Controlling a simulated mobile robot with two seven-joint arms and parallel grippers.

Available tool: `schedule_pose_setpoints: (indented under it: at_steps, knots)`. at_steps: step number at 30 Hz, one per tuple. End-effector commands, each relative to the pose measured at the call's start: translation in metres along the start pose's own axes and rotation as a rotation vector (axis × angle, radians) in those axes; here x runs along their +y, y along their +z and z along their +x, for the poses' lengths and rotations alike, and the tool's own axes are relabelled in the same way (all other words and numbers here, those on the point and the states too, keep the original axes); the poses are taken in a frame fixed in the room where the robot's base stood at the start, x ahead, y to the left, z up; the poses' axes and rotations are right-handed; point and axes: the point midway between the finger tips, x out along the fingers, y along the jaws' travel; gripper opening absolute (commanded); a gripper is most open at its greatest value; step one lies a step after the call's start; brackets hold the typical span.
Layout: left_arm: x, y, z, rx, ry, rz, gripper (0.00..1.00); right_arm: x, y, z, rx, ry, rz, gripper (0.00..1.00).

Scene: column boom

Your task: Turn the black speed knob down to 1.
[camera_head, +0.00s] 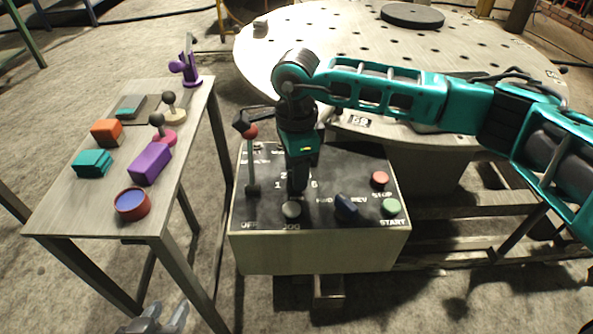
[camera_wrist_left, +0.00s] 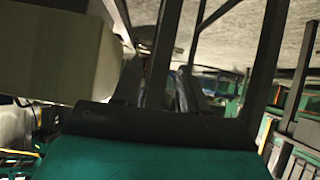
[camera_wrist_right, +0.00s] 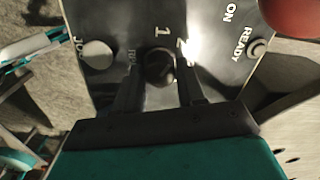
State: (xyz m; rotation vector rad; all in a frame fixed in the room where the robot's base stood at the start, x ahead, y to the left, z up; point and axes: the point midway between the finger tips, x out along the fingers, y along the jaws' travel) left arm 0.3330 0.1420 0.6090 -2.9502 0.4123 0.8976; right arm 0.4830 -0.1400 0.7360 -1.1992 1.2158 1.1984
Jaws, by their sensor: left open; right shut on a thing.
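The black speed knob (camera_wrist_right: 160,67) sits on the black panel of the control box (camera_head: 320,253), with a white "1" printed beside it. My right gripper (camera_wrist_right: 157,80) reaches down onto it, one finger on each side, and is shut on it. In the head view my right gripper (camera_head: 297,186) hides most of the knob, and I cannot tell which number its pointer faces. My left gripper (camera_head: 155,322) is open and empty at the bottom edge of the head view, low in front of the side table; its fingers also show in the left wrist view (camera_wrist_left: 160,85).
A side table (camera_head: 65,215) with several objects stands left; a round perforated table (camera_head: 300,25) behind.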

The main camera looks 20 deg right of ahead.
Motion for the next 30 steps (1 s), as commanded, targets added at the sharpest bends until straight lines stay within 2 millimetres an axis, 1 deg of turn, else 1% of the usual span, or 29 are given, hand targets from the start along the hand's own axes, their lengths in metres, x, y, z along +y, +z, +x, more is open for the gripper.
schedule_pose_setpoints:
  at_steps: [7, 15, 21, 30]
  knots:
    - [0.0021, 0.0073, 0.006, -0.009, 0.007, 0.0, 0.43, -0.0002, 0.0005, 0.0017, -0.001, -0.002, -0.224, 0.09]
    - [0.0048, 0.0054, 0.0075, 0.001, 0.015, 0.001, 0.43, 0.0001, 0.0007, 0.0012, -0.001, -0.001, -0.41, 0.09]
    - [0.0052, 0.0087, 0.0091, -0.008, 0.017, 0.002, 0.43, 0.0004, 0.0009, 0.0009, -0.001, 0.0, -0.493, 0.09]
    - [0.0052, 0.0083, 0.0097, -0.006, 0.018, 0.002, 0.43, 0.0006, 0.001, 0.0003, -0.002, 0.001, -0.537, 0.09]
